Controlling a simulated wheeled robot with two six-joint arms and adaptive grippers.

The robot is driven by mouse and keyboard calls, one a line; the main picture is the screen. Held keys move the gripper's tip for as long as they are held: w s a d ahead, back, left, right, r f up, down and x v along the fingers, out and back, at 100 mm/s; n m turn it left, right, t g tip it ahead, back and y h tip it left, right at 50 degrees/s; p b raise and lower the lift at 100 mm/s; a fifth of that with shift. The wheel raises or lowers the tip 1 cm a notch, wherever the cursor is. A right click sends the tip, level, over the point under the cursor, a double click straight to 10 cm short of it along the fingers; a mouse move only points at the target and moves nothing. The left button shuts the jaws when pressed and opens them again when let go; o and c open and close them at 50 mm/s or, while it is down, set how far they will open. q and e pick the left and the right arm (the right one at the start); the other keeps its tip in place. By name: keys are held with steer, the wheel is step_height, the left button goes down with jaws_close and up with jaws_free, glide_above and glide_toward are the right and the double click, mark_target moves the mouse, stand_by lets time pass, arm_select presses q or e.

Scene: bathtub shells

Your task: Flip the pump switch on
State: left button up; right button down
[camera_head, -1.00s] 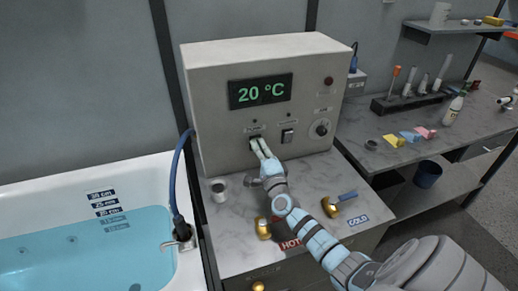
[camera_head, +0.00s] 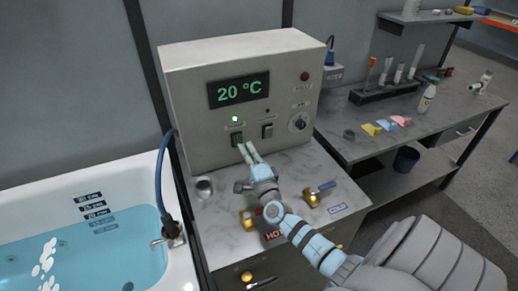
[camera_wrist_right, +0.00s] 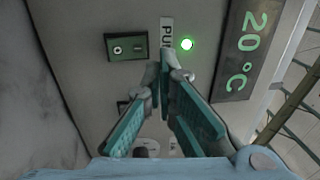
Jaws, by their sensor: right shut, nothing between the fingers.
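The pump switch (camera_head: 237,139) is a small rocker on the front of the grey control box (camera_head: 195,140). In the wrist view the switch (camera_wrist_right: 127,46) is a dark green plate beside a label reading "PU". The green lamp (camera_head: 235,118) above it is lit, and it glows in the wrist view (camera_wrist_right: 186,44) too. My right gripper (camera_head: 245,146) is shut and empty, its tips near the panel just right of the switch. In the wrist view its fingertips (camera_wrist_right: 165,62) meet beside the switch; contact cannot be told. My left gripper is not in view.
A second switch (camera_head: 268,131) and a dial (camera_head: 298,122) are right of the pump switch. Brass valves (camera_head: 311,197) stand on the counter below. The bathtub (camera_head: 120,180) with blue water is at left, and a side bench (camera_head: 400,142) at right.

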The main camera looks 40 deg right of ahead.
arm_select(q)
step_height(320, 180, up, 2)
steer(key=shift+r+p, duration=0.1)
steer(key=shift+p, duration=0.55)
arm_select(e)
steer(key=s+a+r, duration=0.1)
steer(key=s+a, duration=0.1)
steer(key=s, duration=0.5)
steer(key=shift+a, duration=0.2)
steer(key=shift+r, duration=0.1)
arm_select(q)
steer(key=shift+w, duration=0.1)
